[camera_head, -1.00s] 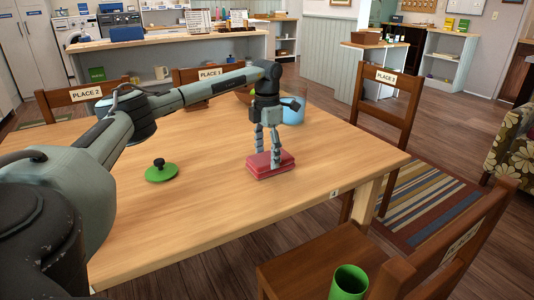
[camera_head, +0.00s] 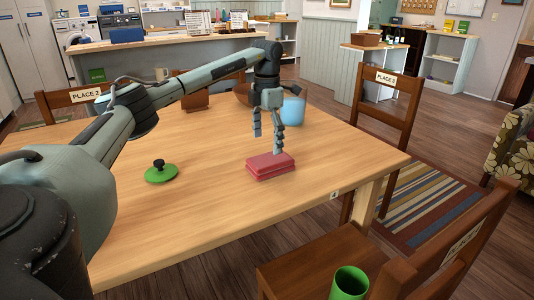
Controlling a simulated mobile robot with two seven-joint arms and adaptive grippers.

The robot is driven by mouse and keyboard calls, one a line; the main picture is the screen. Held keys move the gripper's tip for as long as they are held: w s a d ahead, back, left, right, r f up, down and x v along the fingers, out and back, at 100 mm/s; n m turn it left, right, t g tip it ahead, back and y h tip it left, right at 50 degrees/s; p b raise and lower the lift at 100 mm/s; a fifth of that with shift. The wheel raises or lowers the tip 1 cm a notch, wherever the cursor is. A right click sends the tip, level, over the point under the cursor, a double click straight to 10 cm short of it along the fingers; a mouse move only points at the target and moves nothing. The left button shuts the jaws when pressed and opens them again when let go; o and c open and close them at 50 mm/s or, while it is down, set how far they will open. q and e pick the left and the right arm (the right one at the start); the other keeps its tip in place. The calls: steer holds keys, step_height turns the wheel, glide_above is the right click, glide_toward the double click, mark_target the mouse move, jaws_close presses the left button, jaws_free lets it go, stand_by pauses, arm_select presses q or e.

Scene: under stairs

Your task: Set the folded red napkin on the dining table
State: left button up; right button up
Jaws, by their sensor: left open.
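The folded red napkin (camera_head: 271,167) lies flat on the wooden dining table (camera_head: 215,205), close to the table's front right edge. My left gripper (camera_head: 267,145) is open and empty, pointing down just above and behind the napkin. Its fingers are spread, and one fingertip hangs close over the napkin's back edge in the picture; I cannot tell whether it touches. My right gripper is not in view.
A green lid with a dark knob (camera_head: 161,172) lies left of the napkin. A blue container (camera_head: 293,111) and a brown bowl (camera_head: 243,95) stand behind my gripper. A chair with a green cup (camera_head: 348,284) is at the front right. The table's front is clear.

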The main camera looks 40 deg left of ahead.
mark_target(267, 159)
arm_select(q)
step_height(267, 159, up, 7)
steer(key=shift+r, duration=0.15)
stand_by(0.4)
stand_by(0.5)
stand_by(0.6)
